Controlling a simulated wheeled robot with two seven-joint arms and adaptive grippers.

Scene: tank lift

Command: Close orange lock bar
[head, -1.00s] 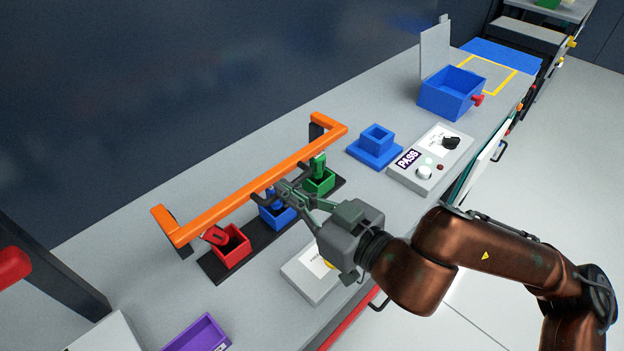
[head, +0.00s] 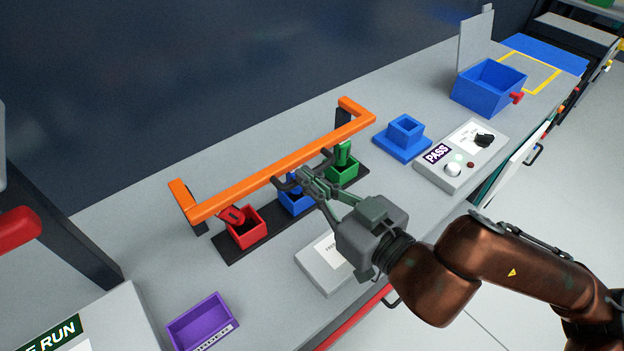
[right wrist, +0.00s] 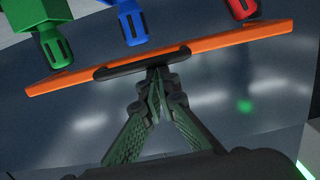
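The orange lock bar (head: 265,182) is raised on two dark arms at the back of a black base strip (head: 262,240). It spans above and behind a red (head: 247,236), a blue (head: 296,206) and a green holder (head: 343,174), each with a same-coloured item in it. A black handle (right wrist: 140,62) is on the bar's middle. My right gripper (head: 308,180) is at that handle; in the right wrist view its fingers (right wrist: 157,76) are together, with the tips against or just beside the handle. I see no clear grip around it. My left gripper is out of view.
A PASS control box (head: 461,158), a blue stand (head: 404,138) and a blue bin (head: 488,88) are to the right. A purple tray (head: 200,322) is front left. A grey labelled box (head: 322,266) lies under my right forearm. A dark wall is behind.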

